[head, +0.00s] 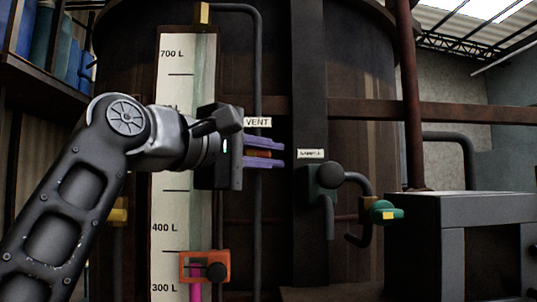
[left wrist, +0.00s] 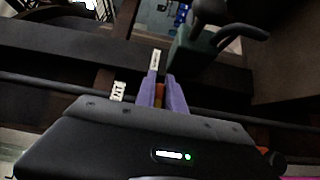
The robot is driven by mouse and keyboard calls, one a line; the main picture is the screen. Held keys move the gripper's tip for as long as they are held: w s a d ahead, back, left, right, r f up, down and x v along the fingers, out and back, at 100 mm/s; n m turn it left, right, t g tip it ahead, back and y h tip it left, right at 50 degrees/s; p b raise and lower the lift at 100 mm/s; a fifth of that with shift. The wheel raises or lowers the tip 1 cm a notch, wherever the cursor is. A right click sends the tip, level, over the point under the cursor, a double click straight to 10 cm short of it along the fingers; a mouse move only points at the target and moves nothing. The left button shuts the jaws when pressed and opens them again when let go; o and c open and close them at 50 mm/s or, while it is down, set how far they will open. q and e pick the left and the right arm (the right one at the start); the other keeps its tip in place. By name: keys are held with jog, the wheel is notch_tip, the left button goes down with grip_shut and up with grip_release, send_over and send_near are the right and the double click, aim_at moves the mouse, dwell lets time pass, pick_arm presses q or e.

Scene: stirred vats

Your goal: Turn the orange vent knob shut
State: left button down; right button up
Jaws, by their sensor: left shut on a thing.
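The orange vent knob (head: 259,154) is on the thin grey vertical pipe just below the white VENT label (head: 257,122). My left gripper (head: 270,154) comes in from the left, and its two purple fingers are shut on the knob, one above and one below it in the head view. In the left wrist view, a strip of the orange knob (left wrist: 159,92) shows between the purple fingers (left wrist: 160,95). The fingers hide most of the knob, so I cannot tell how far it is turned. My right gripper is not in view.
A white level scale (head: 172,210) with an orange-framed slider (head: 205,267) stands behind my left arm. To the right are a sample valve with a dark ball (head: 331,175), a green tap handle (head: 385,212) and a grey bench (head: 455,205). Shelves with blue containers (head: 58,45) are upper left.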

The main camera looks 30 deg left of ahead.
pick_arm(q)
jog(key=c, duration=1.4)
grip_release()
jog(key=shift+w, duration=0.1)
jog(key=shift+c, duration=0.2)
jog(key=shift+s, duration=0.5)
jog(key=s+a+b, duration=0.1)
jog(key=s, duration=0.6)
jog(key=shift+b, duration=0.35)
jog(key=shift+w, duration=0.1)
